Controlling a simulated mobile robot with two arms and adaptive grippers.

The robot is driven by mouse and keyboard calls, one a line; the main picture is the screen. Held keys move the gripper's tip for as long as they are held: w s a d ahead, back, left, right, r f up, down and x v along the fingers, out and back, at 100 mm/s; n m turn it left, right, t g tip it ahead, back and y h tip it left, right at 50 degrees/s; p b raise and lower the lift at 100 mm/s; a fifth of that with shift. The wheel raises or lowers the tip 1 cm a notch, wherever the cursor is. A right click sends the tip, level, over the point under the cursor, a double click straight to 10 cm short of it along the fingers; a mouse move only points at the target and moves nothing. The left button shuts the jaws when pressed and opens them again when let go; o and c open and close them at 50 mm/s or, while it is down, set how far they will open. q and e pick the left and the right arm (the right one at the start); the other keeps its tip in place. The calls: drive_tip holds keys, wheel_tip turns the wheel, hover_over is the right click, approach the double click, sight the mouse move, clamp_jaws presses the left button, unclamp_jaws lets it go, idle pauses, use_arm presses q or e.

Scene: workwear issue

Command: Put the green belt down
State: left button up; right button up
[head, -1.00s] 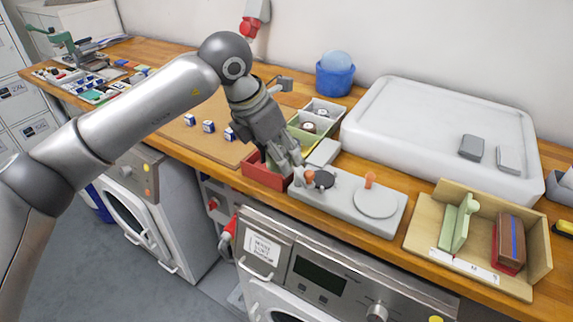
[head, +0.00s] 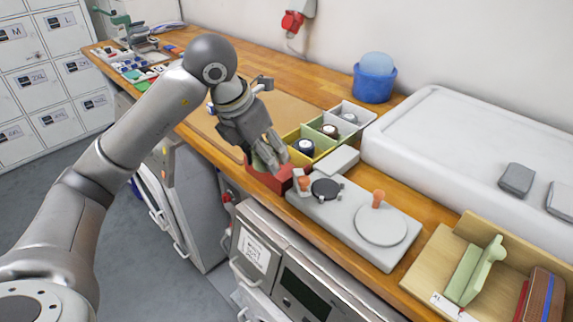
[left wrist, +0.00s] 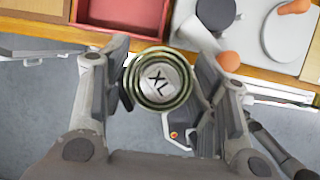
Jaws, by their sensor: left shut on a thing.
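The green belt (left wrist: 157,80) is a tight roll with a white XL label on its face in the left wrist view. It sits between the fingers of my left gripper (left wrist: 160,88), which is shut on it. The inside of the red bin (left wrist: 124,14) looks empty in the left wrist view. In that view the belt appears in front of the bin, against the floor. My right gripper is not in view.
Yellow (head: 318,151), green (head: 323,122) and grey (head: 366,112) bins behind the red one hold rolls. A grey device (head: 335,215) with discs and orange knobs stands close on the right.

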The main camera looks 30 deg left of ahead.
use_arm(q)
drive_tip(key=w+a+f+p, duration=0.1)
drive_tip(key=w+a+f, duration=0.15)
drive_tip(key=w, duration=0.35)
drive_tip(key=p, duration=0.1)
hover_over(282, 170)
drive_tip(key=s, duration=0.2)
drive_tip(key=f, duration=0.5)
drive_tip(key=shift+w+a+f, duration=0.1)
drive_tip(key=shift+a+f, duration=0.15)
drive_tip(key=p+x, duration=0.1)
drive_tip(key=x, duration=0.2)
drive_tip(key=shift+s+a, duration=0.2)
drive_tip(key=shift+a, duration=0.05)
drive_tip(key=shift+f, duration=0.5)
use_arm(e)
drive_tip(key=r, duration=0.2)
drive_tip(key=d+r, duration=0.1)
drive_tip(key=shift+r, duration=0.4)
use_arm(q)
drive_tip(key=shift+f, duration=0.1)
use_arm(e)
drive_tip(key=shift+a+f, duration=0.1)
use_arm(q)
drive_tip(key=o, duration=0.6)
drive_tip(key=shift+f, duration=0.1)
drive_tip(key=o, duration=0.5)
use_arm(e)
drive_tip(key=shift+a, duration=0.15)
